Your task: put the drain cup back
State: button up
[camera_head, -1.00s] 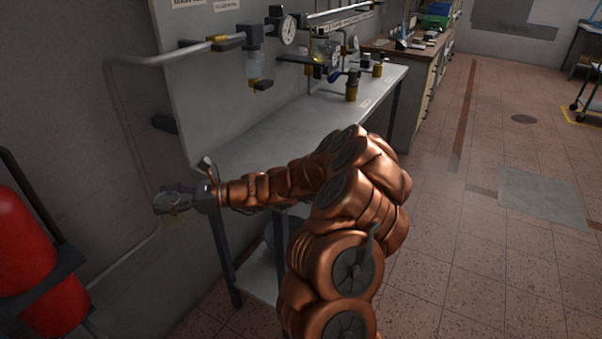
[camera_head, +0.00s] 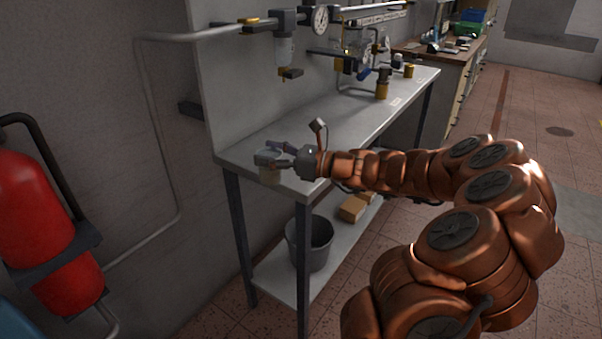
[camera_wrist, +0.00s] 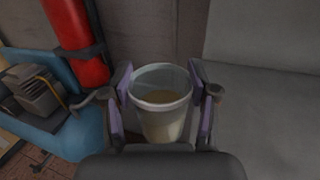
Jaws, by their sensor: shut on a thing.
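The drain cup (camera_wrist: 161,122) is a translucent, pale, open-topped cup with brownish content low inside, upright in the wrist view. My gripper (camera_wrist: 163,92) is shut on it, a finger on each side. In the head view my gripper (camera_head: 274,155) holds the cup (camera_head: 269,174) at the near left end of the grey bench (camera_head: 330,143). The cup appears at the bench's front edge; I cannot tell whether it touches the bench. A filter unit with a clear bowl (camera_head: 285,50) hangs on the back panel above the bench, with a small yellow-tipped drain below it.
A red extinguisher (camera_head: 35,225) hangs on the wall at left. A grey bucket (camera_head: 311,243) and a cardboard box (camera_head: 353,208) are on the lower shelf. Brass-coloured fittings (camera_head: 382,90) stand farther along the bench. The bench top between is mostly clear.

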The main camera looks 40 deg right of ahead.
jog(key=s+d+r+m+t+h+b, duration=0.25)
jog(key=s+d+h+b, duration=0.25)
jog(key=s+d, duration=0.55)
jog(key=shift+m, duration=0.45)
jog(key=shift+w+d+f+b, duration=0.35)
jog(key=shift+w+f, duration=0.6)
jog(key=shift+w, duration=1.6)
jog(key=shift+w+d+f+b, duration=0.35)
jog(key=shift+w+f, duration=0.55)
jog(key=shift+w, duration=1.6)
jog(key=shift+w+d+f+b, duration=0.35)
jog(key=shift+w+f, duration=0.6)
jog(key=shift+w, duration=1.6)
jog(key=shift+f, duration=0.1)
jog(key=o, duration=1.3)
jog(key=shift+o, duration=0.2)
jog(key=shift+s+d, duration=0.1)
jog(key=shift+s, duration=0.1)
jog(key=p+v, duration=0.1)
jog(key=v, duration=1)
jog(key=shift+s, duration=0.25)
